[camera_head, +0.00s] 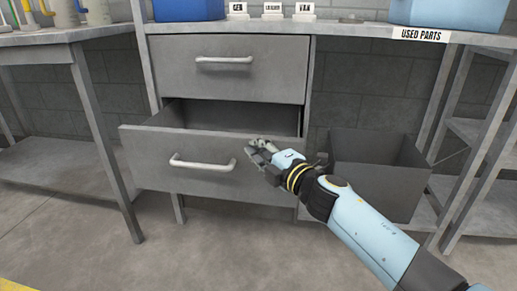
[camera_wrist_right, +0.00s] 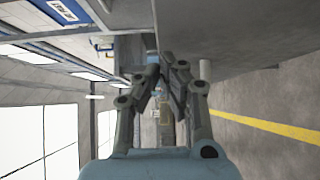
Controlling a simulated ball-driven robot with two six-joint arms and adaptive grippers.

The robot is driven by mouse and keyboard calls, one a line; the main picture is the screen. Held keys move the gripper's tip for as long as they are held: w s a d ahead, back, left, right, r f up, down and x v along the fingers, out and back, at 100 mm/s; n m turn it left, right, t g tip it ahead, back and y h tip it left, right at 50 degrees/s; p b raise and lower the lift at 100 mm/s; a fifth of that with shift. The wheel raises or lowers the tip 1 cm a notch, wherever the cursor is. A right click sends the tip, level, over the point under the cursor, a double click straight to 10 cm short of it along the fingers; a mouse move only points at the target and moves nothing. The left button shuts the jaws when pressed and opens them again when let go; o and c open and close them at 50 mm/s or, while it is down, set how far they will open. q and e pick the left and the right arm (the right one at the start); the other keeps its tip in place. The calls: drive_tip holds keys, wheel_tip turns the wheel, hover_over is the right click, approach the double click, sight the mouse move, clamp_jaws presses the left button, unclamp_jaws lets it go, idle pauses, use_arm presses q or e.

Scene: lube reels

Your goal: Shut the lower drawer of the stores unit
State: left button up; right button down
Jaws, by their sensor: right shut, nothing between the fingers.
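The stores unit (camera_head: 309,75) is a grey cabinet under the bench top. Its lower drawer (camera_head: 142,150) is pulled out, with its dark inside showing behind the front panel. A pale bar handle (camera_head: 203,163) is on that front. The upper drawer (camera_head: 180,72) is closed. My right gripper (camera_head: 253,148) is shut and empty. It is at the right part of the lower drawer's front, right of the handle; I cannot tell if it touches. In the right wrist view the shut fingers (camera_wrist_right: 162,75) show beside a grey surface. My left gripper is not in view.
A dark open bin (camera_head: 385,165) stands on the low shelf right of the drawers, behind my right arm. Blue bins (camera_head: 188,9) and small labelled blocks (camera_head: 272,11) are on the bench top. A table leg (camera_head: 108,140) stands left of the drawer. The floor in front is clear.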

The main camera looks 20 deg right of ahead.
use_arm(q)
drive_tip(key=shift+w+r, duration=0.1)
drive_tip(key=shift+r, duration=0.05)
use_arm(e)
drive_tip(key=shift+w+d, duration=0.15)
drive_tip(key=shift+w, duration=0.05)
